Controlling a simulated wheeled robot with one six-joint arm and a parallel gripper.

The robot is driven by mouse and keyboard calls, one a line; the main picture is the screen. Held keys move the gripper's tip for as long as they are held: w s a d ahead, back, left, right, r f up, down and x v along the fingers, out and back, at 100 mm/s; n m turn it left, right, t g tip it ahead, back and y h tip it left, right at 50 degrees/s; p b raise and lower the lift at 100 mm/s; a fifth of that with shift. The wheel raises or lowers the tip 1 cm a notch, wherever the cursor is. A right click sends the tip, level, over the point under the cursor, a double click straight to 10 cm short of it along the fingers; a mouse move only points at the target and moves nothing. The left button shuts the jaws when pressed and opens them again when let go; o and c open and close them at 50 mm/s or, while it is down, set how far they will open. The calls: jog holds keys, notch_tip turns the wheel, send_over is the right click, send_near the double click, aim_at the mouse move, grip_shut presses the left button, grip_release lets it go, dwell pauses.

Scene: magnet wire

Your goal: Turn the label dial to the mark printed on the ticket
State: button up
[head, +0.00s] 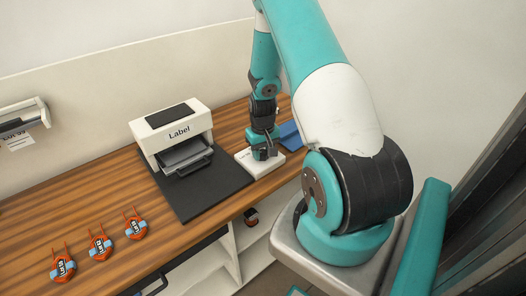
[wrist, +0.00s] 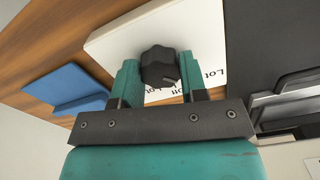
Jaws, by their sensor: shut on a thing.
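The label dial is a black lobed knob (wrist: 158,62) on a white plate (wrist: 122,42) with several "Lot" marks printed around it. In the wrist view, my gripper (wrist: 158,82) has one finger on each side of the knob and is shut on it. The pointer's exact mark cannot be read, and my fingers hide part of the plate. In the head view, the plate (head: 263,170) lies on the bench under my gripper (head: 264,153). A white ticket (head: 18,142) hangs from a wall holder at far left; its print is too small to read surely.
A white label printer (head: 176,129) stands on a black mat (head: 210,189) left of the dial. A blue object (head: 290,134) lies right of the dial. Several orange tagged items (head: 100,246) sit at the bench's front left. The wooden bench between is clear.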

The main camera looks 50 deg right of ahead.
aim_at(263, 153)
dwell(0.5)
jog(key=o, duration=0.9)
notch_tip(263, 153, up, 18)
jog(key=shift+f, duration=0.25)
